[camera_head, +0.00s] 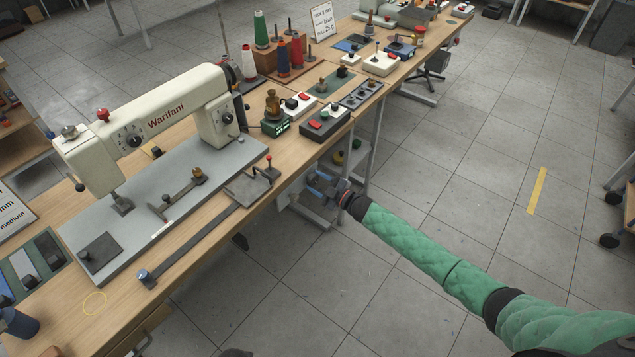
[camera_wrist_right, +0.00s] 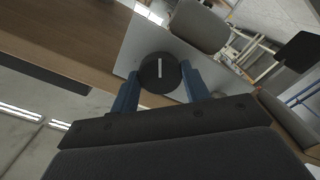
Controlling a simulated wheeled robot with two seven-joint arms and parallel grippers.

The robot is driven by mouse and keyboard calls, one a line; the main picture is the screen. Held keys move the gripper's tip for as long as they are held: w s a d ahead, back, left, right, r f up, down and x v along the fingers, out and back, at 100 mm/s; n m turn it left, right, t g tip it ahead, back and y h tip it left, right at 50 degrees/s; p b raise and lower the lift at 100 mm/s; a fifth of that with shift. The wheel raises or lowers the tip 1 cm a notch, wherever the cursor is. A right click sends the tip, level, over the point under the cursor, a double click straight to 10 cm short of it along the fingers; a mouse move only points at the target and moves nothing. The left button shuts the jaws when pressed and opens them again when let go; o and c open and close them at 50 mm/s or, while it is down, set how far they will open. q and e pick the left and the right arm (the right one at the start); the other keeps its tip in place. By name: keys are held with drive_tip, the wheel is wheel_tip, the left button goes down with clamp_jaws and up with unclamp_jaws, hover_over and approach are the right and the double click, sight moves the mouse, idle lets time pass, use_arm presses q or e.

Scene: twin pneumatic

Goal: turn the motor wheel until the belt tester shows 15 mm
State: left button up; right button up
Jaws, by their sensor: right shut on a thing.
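The motor wheel (camera_wrist_right: 159,71) is a round black knob with a white line on its face; the line looks nearly upright in the right wrist view. My right gripper (camera_wrist_right: 161,76) is shut on it, with one blue finger on each side. The wheel is hidden there. I cannot make out a belt tester or its reading. My left gripper is not in view.
A cream sewing machine (camera_head: 157,112) stands on a grey base plate (camera_head: 118,257) on the wooden table (camera_head: 193,263). Thread spools, small control boxes (camera_head: 325,124) and trays fill the table farther back. A table leg (camera_head: 377,133) stands close behind my gripper.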

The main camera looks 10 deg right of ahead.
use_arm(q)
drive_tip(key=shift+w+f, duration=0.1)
use_arm(e)
drive_tip(key=shift+d+f, duration=0.1)
drive_tip(key=o, duration=1)
drive_tip(key=shift+s+d, duration=0.15)
drive_tip(key=shift+s, duration=0.05)
use_arm(q)
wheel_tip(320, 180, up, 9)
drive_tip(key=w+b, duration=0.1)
drive_tip(key=b, duration=0.1)
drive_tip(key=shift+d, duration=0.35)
use_arm(e)
drive_tip(key=v, duration=0.7)
drive_tip(key=shift+d, duration=0.15)
